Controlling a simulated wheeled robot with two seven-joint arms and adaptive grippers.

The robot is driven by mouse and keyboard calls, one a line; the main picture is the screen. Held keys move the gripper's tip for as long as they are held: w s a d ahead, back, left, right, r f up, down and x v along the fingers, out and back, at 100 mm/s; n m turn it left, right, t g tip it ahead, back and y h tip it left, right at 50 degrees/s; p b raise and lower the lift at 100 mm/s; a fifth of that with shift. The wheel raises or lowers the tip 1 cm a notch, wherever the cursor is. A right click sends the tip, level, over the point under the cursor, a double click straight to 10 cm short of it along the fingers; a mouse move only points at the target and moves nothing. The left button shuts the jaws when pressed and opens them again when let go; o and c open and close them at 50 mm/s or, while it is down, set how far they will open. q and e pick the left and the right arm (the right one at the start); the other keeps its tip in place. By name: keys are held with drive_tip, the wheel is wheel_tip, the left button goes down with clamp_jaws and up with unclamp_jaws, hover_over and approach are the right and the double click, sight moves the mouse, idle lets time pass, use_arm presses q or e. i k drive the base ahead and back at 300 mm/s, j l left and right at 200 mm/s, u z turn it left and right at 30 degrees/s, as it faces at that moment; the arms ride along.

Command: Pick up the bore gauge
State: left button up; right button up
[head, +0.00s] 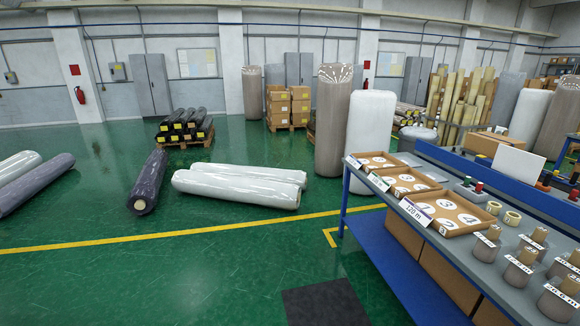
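I cannot make out a bore gauge for certain in the head view. Several small items with red, green and dark parts (473,186) stand at the blue rail on the grey workbench (450,247), too small to tell what they are. More small red, yellow and dark items (558,183) lie farther right behind the rail. Neither of my grippers is in view.
The workbench carries cardboard trays with numbered circles (448,212) and several labelled small rolls (520,268). White wrapped rolls (240,188) and a dark roll (149,182) lie on the green floor. Tall wrapped rolls (333,120) stand behind the bench. The left foreground floor is clear.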

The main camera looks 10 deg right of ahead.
sight(466, 180)
drive_tip(key=i, duration=1.25)
drive_tip(key=i+z, duration=0.1)
drive_tip(key=i, duration=1.2)
drive_tip(key=i+j, duration=0.15)
drive_tip(key=i, duration=1.1)
drive_tip(key=z, duration=1.7)
drive_tip(key=i+j, duration=0.05)
